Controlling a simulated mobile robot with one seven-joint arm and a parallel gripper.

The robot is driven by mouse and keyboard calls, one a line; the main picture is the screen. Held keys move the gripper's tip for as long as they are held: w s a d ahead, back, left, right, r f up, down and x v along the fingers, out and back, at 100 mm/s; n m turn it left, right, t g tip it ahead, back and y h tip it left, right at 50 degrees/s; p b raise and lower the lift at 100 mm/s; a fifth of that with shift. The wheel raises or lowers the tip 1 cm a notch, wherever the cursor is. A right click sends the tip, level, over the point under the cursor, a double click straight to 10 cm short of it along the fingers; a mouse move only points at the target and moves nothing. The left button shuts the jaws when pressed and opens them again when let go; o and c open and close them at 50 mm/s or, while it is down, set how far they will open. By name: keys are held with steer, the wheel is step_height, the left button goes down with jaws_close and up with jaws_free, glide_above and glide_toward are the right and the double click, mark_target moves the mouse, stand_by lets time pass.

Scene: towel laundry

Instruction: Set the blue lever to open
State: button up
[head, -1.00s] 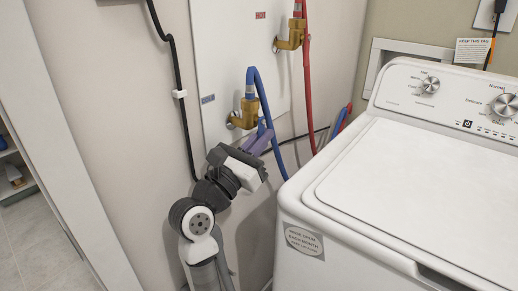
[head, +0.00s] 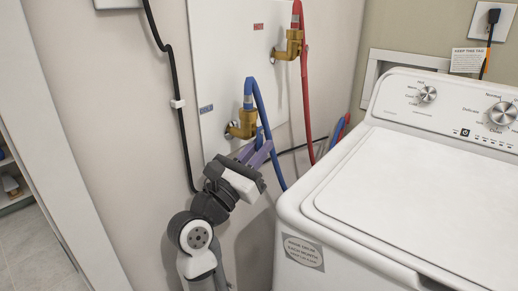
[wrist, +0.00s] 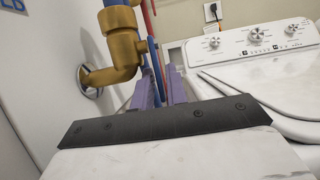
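The brass cold-water valve (head: 243,125) with a blue hose (head: 258,98) is on the white wall panel, and the valve (wrist: 124,50) fills the upper left of the wrist view. A narrow blue piece (head: 259,134) shows just right of the valve, probably the blue lever; its exact angle is unclear. My gripper (head: 262,150) is just below and right of this valve. Its two purple fingers (wrist: 160,88) are apart, with blue and red strips visible between them in the wrist view. I cannot tell whether either finger touches the lever.
A second brass valve (head: 292,44) with a red hose (head: 305,90) is above and to the right. A white washing machine (head: 400,185) stands close on the right. A black cable (head: 180,90) runs down the wall at left.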

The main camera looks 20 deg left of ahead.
steer(key=b+v, duration=0.2)
steer(key=v, duration=1.1)
steer(key=shift+s, duration=0.25)
